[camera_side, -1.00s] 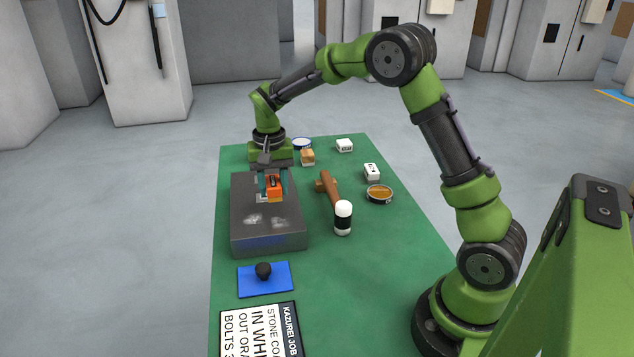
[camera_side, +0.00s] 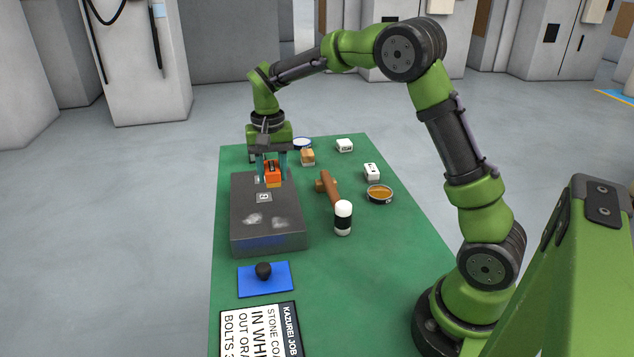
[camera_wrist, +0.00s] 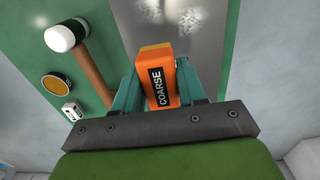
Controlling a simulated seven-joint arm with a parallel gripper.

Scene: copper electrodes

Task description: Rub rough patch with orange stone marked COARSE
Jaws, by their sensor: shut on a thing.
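The orange stone (camera_side: 272,169) has a yellowish end. Its dark label reads COARSE in the wrist view (camera_wrist: 163,88). My gripper (camera_side: 272,175) is shut on it with teal fingers on both sides, seen also in the wrist view (camera_wrist: 160,82). The stone is over the far part of the dark grey block (camera_side: 243,205); I cannot tell whether it touches. Two pale rough patches show on the block's near half, a left patch (camera_side: 253,220) and a right patch (camera_side: 280,222). A small grey marked square (camera_side: 264,197) is on the block just nearer than the stone.
A mallet (camera_side: 331,192) with a white-and-black head lies right of the block. An amber tin (camera_side: 379,194), white blocks (camera_side: 372,171) and a tan block (camera_side: 307,157) stand beyond. A blue pad (camera_side: 283,280) with a black knob and a printed sign (camera_side: 262,330) lie nearer. Green table is clear at near right.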

